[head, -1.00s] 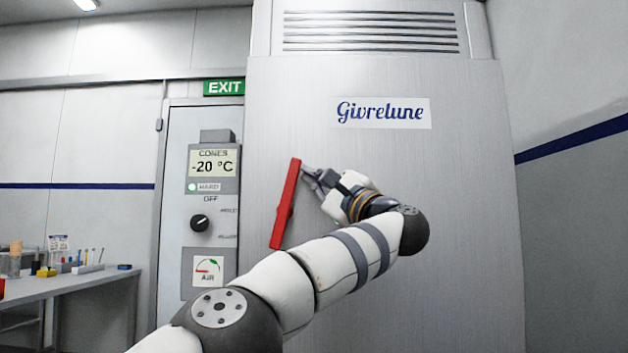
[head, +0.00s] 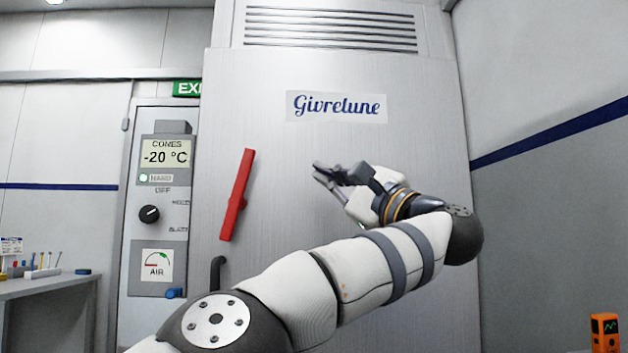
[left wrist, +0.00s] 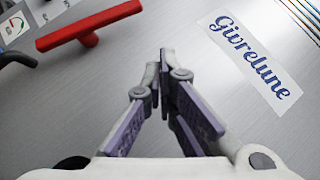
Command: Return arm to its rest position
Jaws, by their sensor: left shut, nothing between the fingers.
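My left gripper (head: 320,173) is shut and empty in front of the large metal door (head: 400,150), below the "Givrelune" label (head: 337,106). It is clear of the red handle (head: 237,195), which is tilted on the door to the gripper's left. In the left wrist view the closed fingers (left wrist: 165,65) touch at their tips with nothing between them. The red handle (left wrist: 85,28) shows there at the upper left, apart from the fingers. My right gripper is not in view.
A control panel (head: 160,210) with a "-20 °C" display, a dial and an air gauge stands left of the door. A dark hook-shaped part (head: 217,270) is below the handle. A bench (head: 50,284) with small items is far left. An orange device (head: 605,333) is bottom right.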

